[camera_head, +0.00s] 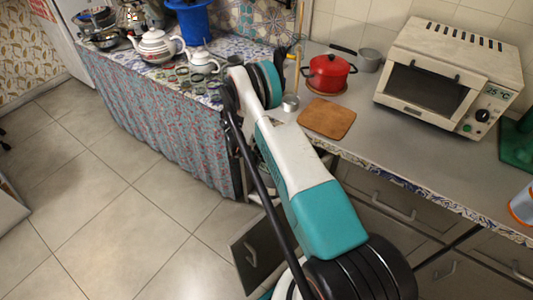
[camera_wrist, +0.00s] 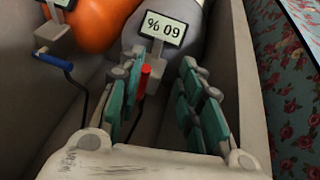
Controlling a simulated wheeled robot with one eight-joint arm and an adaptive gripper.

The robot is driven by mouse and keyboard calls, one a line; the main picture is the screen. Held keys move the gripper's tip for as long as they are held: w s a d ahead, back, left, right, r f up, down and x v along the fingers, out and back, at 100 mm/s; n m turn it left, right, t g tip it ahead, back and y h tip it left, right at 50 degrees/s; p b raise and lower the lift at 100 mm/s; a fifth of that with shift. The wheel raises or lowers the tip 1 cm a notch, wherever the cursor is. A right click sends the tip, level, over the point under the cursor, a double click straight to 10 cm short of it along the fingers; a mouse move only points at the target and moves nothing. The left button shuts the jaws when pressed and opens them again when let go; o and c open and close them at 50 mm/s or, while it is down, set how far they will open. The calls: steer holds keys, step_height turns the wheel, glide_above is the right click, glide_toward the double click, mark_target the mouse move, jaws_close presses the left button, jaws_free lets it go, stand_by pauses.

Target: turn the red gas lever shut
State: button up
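In the wrist view the red gas lever (camera_wrist: 145,76) is a thin dark handle with a red end. It shows between the two teal fingers of my gripper (camera_wrist: 162,70), close to the left finger; I cannot tell whether they touch. My gripper is open, with a wide gap right of the lever. A small display (camera_wrist: 163,28) stands above the lever and reads 60 % upside down. A grey rounded body (camera_wrist: 128,42) lies behind it. In the head view my arm hides the gripper and the lever.
In the wrist view an orange rounded tank (camera_wrist: 100,27) and a blue-ended lever (camera_wrist: 55,62) are at the left. A pale wall (camera_wrist: 246,80) and flowered cloth (camera_wrist: 292,110) are at the right. In the head view an open cabinet door (camera_head: 262,250) stands by my arm.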

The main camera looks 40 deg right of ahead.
steer(key=d, duration=0.1)
steer(key=d+f+b, duration=0.1)
steer(key=d, duration=0.2)
steer(key=shift+s+d+f+b, duration=0.25)
steer(key=shift+d+f+b, duration=0.05)
steer(key=shift+d+b, duration=0.05)
steer(key=shift+d+f, duration=0.3)
steer(key=shift+f, duration=0.25)
steer(key=shift+c, duration=0.5)
jaws_close()
